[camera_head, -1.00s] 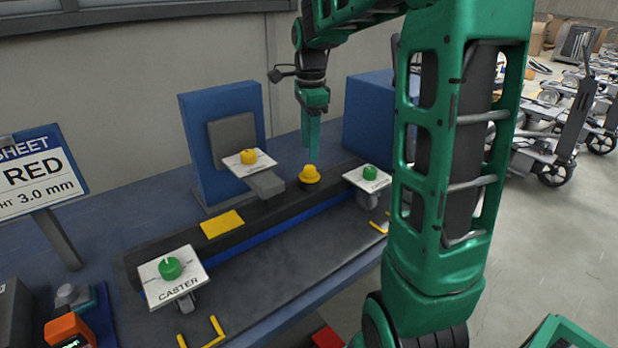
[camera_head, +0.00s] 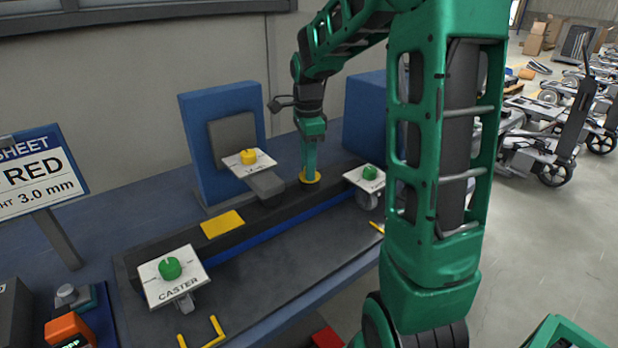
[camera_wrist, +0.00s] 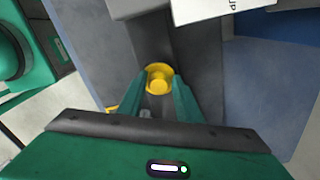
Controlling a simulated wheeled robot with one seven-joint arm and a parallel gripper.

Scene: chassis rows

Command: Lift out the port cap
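The port cap (camera_wrist: 158,74) is a round yellow cap with a wider flange, set in the dark rail. In the head view its yellow flange (camera_head: 310,177) shows around the tips of my gripper (camera_head: 310,172), which hide its upper part. In the wrist view my gripper (camera_wrist: 160,86) has its two green fingers apart, one on each side of the cap. Whether the fingertips touch the cap I cannot tell.
A plate with a yellow knob (camera_head: 249,157) stands left of the cap, before a blue block (camera_head: 225,135). The CASTER plate (camera_head: 173,278) is at the front left.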

